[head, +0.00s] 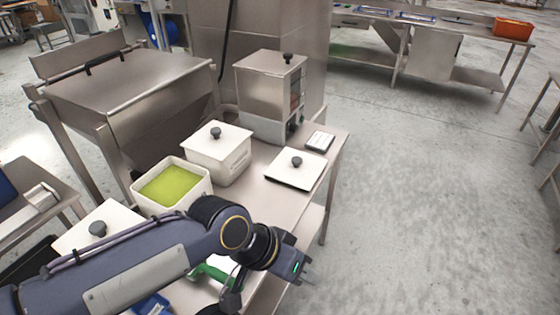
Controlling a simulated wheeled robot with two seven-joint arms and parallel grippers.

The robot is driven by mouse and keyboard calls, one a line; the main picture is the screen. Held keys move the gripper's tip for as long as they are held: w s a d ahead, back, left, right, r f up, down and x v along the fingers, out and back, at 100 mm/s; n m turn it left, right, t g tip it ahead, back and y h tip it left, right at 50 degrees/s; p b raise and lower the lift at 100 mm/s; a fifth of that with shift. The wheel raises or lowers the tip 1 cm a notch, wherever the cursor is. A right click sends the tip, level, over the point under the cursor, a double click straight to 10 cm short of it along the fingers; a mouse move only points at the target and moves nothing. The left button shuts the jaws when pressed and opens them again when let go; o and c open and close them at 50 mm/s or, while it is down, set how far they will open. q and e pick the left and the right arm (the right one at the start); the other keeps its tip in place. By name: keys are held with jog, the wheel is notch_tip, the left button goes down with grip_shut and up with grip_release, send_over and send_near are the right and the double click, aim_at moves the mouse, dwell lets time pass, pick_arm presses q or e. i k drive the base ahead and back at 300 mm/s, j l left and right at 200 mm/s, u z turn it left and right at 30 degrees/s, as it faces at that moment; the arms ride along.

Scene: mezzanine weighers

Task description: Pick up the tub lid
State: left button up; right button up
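A flat white square lid (285,176) with a black knob lies on the steel table to the right of the tubs. An open white tub (140,195) holds something bright green. Behind it stands another white tub (236,166) with a white knobbed lid (207,145) on it. A third white lid (112,216) with a dark knob is at the lower left, partly hidden by my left arm. My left gripper (306,275) is at the table's right edge, nearer than the flat lid and apart from it. Its fingers are small and their opening is unclear. My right gripper is out of view.
A steel dispenser (268,90) with a black knob and a small scale-like device (320,141) stand behind the flat lid. A green-handled item (212,272) lies partly under my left arm. A large steel hopper (130,85) is at left. Open floor is at right.

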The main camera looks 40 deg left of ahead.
aim_at(296, 168)
jog(key=i+u, duration=0.1)
jog(key=i, duration=0.8)
jog(key=i+u, duration=0.1)
jog(key=u, duration=0.35)
jog(key=i+u, duration=0.1)
jog(key=u, duration=0.3)
jog(key=l+u, duration=0.1)
jog(key=u, duration=0.35)
jog(key=i+l+u, duration=0.15)
jog(key=u, duration=0.25)
jog(key=l+u, duration=0.1)
jog(key=u, duration=1.45)
jog(key=i+l, duration=0.05)
